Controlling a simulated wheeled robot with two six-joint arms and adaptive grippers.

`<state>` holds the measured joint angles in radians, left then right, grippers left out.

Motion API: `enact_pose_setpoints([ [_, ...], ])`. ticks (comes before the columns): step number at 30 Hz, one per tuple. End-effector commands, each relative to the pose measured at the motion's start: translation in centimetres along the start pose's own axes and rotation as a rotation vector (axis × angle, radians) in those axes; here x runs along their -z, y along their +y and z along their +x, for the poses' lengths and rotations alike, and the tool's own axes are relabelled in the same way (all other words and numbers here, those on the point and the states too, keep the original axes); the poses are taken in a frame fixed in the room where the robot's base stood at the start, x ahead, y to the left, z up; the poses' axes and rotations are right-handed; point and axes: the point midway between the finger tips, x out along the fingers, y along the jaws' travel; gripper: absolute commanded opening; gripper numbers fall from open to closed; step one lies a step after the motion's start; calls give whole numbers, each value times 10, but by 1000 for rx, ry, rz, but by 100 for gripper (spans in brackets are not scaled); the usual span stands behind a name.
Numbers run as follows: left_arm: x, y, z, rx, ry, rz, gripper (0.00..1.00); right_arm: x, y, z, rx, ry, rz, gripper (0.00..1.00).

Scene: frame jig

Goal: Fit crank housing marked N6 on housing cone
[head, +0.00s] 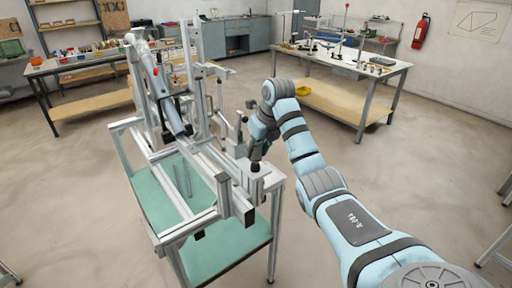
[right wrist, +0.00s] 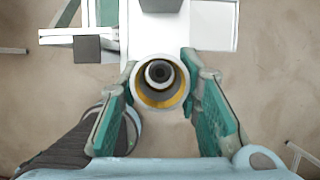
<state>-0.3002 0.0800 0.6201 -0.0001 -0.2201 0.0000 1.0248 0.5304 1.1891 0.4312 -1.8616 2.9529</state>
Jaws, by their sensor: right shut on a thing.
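My right gripper (head: 257,150) is beside the near right part of the frame jig (head: 190,175). In the right wrist view, its two green-padded fingers (right wrist: 158,95) are shut on a short pale tube (right wrist: 142,100), which I take as the crank housing. The tube is seen end-on, with a yellowish inner wall and a dark round centre. No N6 mark can be read. In the head view, a small dark round piece (head: 255,168) stands on the jig below the gripper. It may be the housing cone; whether the tube touches it I cannot tell. My left gripper is out of view.
Jig uprights and a slanted pale tube (head: 160,85) rise left of my right arm. A green shelf (head: 235,243) lies under the jig. A workbench with tools (head: 345,62) stands at the back right, another bench (head: 80,68) at the back left. Open floor lies right of the jig.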

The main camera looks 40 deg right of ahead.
Motion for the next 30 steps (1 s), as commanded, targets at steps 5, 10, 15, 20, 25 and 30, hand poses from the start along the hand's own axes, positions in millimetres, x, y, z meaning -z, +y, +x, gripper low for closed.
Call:
enact_pose_setpoints([
  [5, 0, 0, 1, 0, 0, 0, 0, 1, 0, 3, 0, -1, 0, 0],
  [10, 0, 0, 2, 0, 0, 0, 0, 2, 0, 6, 0, -2, 0, 0],
  [15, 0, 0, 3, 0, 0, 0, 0, 4, 0, 10, 0, -2, 0, 0],
  [20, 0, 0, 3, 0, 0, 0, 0, 5, 0, 13, 0, -1, 0, 0],
  [25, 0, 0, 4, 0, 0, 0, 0, 6, 0, 16, 0, -1, 0, 0],
  [30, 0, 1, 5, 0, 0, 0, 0, 8, 0, 19, 0, -1, 0, 0],
])
